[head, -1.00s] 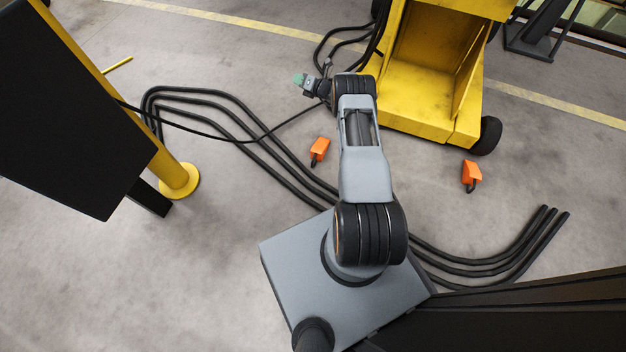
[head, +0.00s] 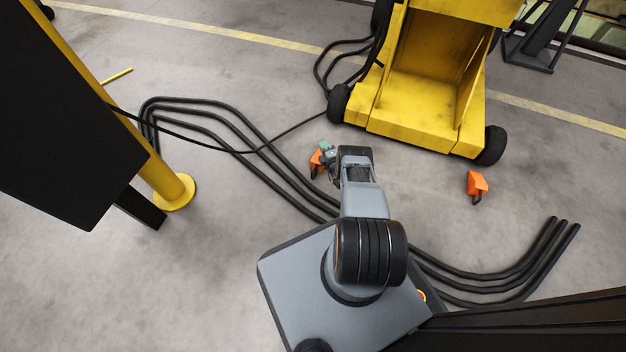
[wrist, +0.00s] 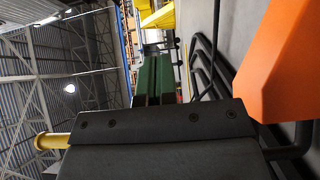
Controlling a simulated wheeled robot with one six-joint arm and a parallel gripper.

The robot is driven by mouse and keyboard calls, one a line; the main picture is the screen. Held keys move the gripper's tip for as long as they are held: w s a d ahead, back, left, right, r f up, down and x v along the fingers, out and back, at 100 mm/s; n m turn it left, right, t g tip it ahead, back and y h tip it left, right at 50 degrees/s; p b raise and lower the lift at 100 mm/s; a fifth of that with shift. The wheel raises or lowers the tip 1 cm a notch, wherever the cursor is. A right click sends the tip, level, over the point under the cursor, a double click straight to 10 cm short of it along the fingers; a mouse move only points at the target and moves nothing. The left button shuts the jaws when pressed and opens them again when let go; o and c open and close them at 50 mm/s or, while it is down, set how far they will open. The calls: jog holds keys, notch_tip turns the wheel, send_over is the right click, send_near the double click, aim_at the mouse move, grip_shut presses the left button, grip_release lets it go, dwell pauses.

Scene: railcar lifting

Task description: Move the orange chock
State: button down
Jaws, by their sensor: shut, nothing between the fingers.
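An orange chock (head: 315,161) with a dark handle is on the floor left of my arm, partly hidden by my gripper in the head view. My gripper (head: 324,147) is right at it in that picture. In the wrist view the green fingers (wrist: 153,80) are shut with nothing between them. A chock (wrist: 285,65) fills the right side of that view, beside the fingers, with a dark bar below it. I cannot tell whether they touch. A second orange chock (head: 477,184) stands on the floor to the right, apart from my gripper.
A yellow wheeled machine (head: 425,125) stands beyond the chocks. Black cables (head: 245,135) run along the floor at left, and more (head: 510,260) lie at right. A yellow post (head: 170,190) stands at left. The floor between the chocks is otherwise clear.

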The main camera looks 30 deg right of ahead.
jog(key=s+a+p, duration=0.2)
jog(key=s+a, duration=0.7)
jog(key=a, duration=0.1)
jog(key=b, duration=0.6)
send_near(316, 166)
jog(key=w+a, duration=0.1)
jog(key=a, duration=0.1)
jog(key=w+a+f, duration=0.1)
jog(key=w+a, duration=0.1)
jog(key=shift+w+a, duration=0.2)
jog(key=shift+f+b, duration=0.3)
jog(key=shift+f, duration=0.35)
jog(key=shift+w+d+r, duration=0.2)
jog(key=shift+w+d, duration=0.15)
